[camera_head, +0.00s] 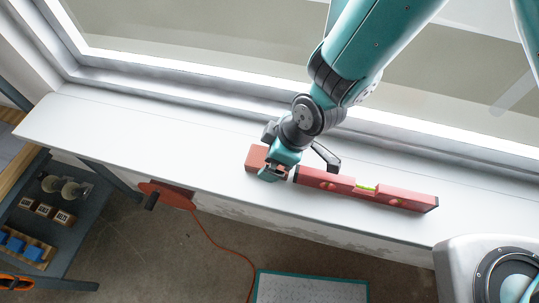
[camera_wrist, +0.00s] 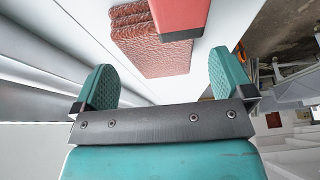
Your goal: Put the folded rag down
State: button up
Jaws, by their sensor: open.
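The folded rag (camera_head: 256,158) is a reddish-brown, layered, textured bundle lying on the white windowsill (camera_head: 130,130). It also shows in the wrist view (camera_wrist: 150,50), at the top between the two fingers. My gripper (camera_head: 274,173) is over the sill at the rag's right side and partly hides it. In the wrist view its teal fingers (camera_wrist: 164,78) are spread wide with nothing held between them. I cannot tell whether a finger touches the rag.
A red spirit level (camera_head: 366,190) lies on the sill just right of my gripper; its end shows close to the rag in the wrist view (camera_wrist: 180,15). The window frame runs behind. The sill's left part is clear. A shelf cart (camera_head: 62,245) stands lower left.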

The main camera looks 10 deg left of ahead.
jog(key=shift+x, duration=1.1)
jog(key=shift+f, duration=0.25)
jog(key=c, duration=1.1)
jog(key=shift+r, duration=0.1)
